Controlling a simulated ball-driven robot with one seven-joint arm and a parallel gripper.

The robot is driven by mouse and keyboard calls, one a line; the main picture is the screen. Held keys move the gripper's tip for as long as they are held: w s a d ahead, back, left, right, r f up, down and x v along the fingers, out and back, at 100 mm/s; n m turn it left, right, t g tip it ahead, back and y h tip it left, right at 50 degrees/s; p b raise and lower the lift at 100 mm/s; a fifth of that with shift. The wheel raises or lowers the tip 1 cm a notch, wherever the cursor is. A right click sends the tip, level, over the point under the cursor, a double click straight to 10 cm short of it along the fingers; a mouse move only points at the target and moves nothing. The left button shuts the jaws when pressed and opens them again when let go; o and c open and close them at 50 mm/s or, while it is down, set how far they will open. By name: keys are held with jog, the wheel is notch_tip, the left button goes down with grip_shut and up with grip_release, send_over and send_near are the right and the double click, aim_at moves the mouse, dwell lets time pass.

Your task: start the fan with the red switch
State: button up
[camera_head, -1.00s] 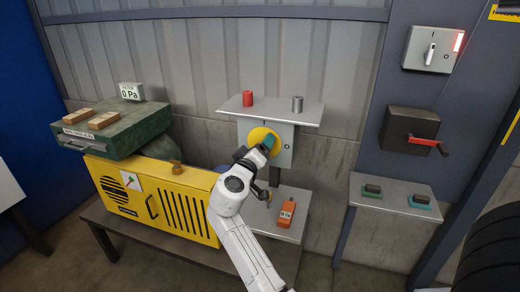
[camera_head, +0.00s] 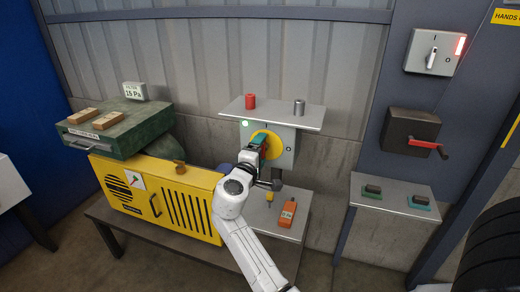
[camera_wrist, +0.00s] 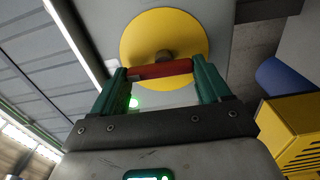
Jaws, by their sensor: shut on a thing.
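The red switch handle (camera_wrist: 163,69) sits on a round yellow plate (camera_wrist: 163,28), which shows in the head view on the grey switch box (camera_head: 287,158) under the shelf. My gripper (camera_head: 258,140) is shut on the red handle, with one green finger at each end in the wrist view. The display (camera_head: 133,91) on the green housing (camera_head: 125,130) reads 15 Pa. I cannot tell where the fan itself is.
The shelf (camera_head: 270,114) above carries a red cylinder (camera_head: 250,101) and a grey one (camera_head: 299,106). An orange meter (camera_head: 287,214) lies on the bench below, near my arm. The yellow cabinet (camera_head: 150,202) stands left. A box with a red crank (camera_head: 425,144) hangs right.

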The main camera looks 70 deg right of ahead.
jog(key=shift+w+f+n, duration=0.1)
jog(key=shift+n, duration=0.2)
jog(key=o, duration=1)
jog(key=shift+a, duration=0.1)
jog(key=a, duration=0.3)
jog(key=a+b, duration=0.1)
jog(key=a, duration=0.3)
jog(key=s+a+b, duration=0.1)
jog(key=a, duration=0.2)
jog(key=shift+a, duration=0.35)
